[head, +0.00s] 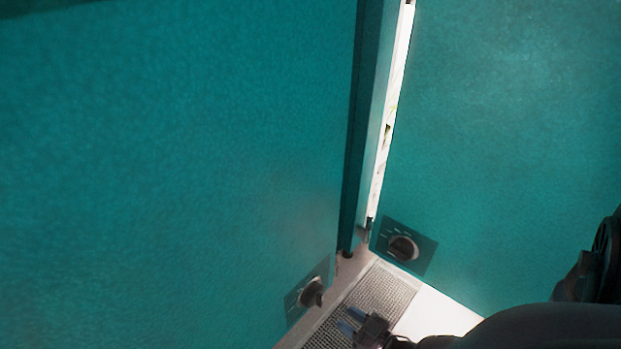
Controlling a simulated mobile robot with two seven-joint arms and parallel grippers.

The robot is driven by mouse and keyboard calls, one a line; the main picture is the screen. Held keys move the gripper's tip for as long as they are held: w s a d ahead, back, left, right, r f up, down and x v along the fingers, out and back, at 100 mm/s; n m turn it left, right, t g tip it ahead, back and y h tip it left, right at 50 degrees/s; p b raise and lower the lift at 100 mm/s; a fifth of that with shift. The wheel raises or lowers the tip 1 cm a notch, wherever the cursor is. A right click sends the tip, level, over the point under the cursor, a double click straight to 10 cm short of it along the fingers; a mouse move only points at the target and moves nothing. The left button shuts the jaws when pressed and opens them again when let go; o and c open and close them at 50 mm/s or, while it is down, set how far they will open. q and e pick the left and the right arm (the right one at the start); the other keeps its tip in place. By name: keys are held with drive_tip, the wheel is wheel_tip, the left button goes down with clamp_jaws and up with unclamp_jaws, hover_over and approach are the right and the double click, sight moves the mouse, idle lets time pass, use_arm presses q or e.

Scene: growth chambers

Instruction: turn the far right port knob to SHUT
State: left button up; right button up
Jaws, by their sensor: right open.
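A dark round knob (403,248) sits on a small dark plate with pale tick marks, low on the teal panel at the right. Its setting is too small to read. A second dark knob (312,292) sits on a similar plate low on the left teal panel, seen from the side. My right gripper (350,320) is at the bottom centre, over the grating, with its two bluish fingertips apart and nothing between them. It is apart from both knobs, below the right one and to the lower right of the left one. My left gripper is not in view.
The left teal panel (170,170) and the right teal panel (510,130) stand at an angle with a bright narrow gap (388,130) between them. A metal grating (390,289) with a white border lies below. My right arm fills the lower right corner.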

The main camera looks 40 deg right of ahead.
drive_tip(key=b, duration=0.2)
approach(322, 298)
drive_tip(key=s, duration=0.2)
drive_tip(key=w+b, duration=0.2)
drive_tip(key=w, duration=0.9)
drive_tip(key=shift+w+a+f+h, duration=0.15)
drive_tip(key=shift+a+f+h, duration=0.1)
drive_tip(key=shift+a+h, duration=0.1)
clamp_jaws()
